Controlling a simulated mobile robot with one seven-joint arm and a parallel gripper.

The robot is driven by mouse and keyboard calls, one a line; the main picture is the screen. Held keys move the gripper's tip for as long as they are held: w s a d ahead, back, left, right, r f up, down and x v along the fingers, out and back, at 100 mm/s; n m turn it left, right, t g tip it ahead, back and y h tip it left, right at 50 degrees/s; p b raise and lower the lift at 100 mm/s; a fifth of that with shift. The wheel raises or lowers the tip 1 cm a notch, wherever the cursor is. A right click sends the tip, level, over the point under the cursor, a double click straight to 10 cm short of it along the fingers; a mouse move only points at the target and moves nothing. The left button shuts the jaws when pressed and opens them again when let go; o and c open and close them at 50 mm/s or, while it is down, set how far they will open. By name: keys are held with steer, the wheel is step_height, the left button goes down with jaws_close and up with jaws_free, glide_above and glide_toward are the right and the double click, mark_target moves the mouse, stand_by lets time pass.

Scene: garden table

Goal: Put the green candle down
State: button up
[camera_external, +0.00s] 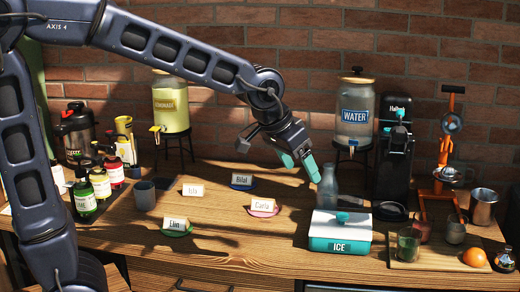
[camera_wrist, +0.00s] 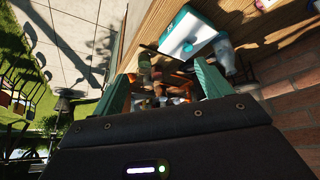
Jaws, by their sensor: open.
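My gripper (camera_external: 299,163) has teal fingers and hangs in the air above the table, left of the glass bottle. In the wrist view the fingers (camera_wrist: 163,80) stand apart with nothing held between them. No green candle can be made out for certain. A dark green glass-like cup (camera_external: 408,244) stands on the wooden board (camera_external: 435,260) at the right, well away from my gripper; I cannot tell whether it is the candle. The wooden table (camera_external: 250,225) lies below.
The white and teal ice box (camera_external: 340,240) stands in front of the clear bottle (camera_external: 328,187). Name cards, such as the Carla card (camera_external: 263,205), stand on small coloured discs. A water dispenser (camera_external: 355,115) stands behind. The table's front middle is clear.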

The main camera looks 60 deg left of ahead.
steer(key=s+a, duration=0.2)
steer(key=s, duration=1.1)
steer(key=s+a+g, duration=0.1)
steer(key=s+a, duration=0.2)
steer(key=s, duration=1)
steer(key=shift+s+y, duration=0.25)
steer(key=shift+y, duration=0.15)
